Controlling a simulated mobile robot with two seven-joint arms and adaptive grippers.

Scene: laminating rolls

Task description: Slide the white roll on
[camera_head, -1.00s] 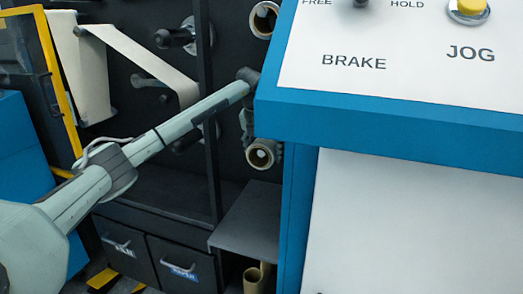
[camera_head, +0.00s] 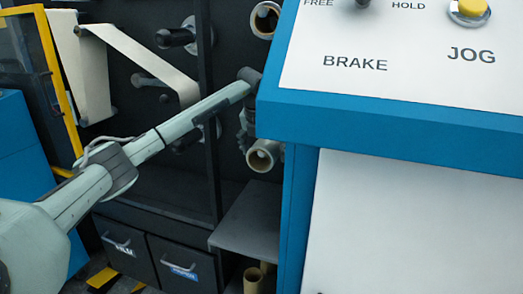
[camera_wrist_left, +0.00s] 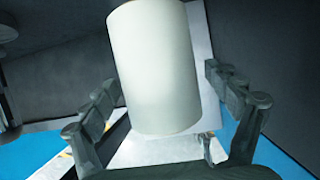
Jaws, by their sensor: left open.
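The white roll (camera_wrist_left: 153,70) fills the upper middle of the left wrist view, its smooth side facing the camera. In the head view its open end, with a brown core (camera_head: 262,154), shows just left of the blue cabinet. My left gripper (camera_head: 248,138) is at the roll, partly hidden by the cabinet edge. In the left wrist view the gripper (camera_wrist_left: 160,88) is open, one finger on each side of the roll, with a visible gap at both sides. What bears the roll from behind is hidden. My right gripper is in neither view.
The blue control cabinet (camera_head: 390,118) stands close on the right. A dark shelf (camera_head: 250,222) lies below the roll, with cardboard cores (camera_head: 253,278) under it. Another roll (camera_head: 265,20) is above. A cream web (camera_head: 145,60) and dark spindles (camera_head: 175,38) are at left.

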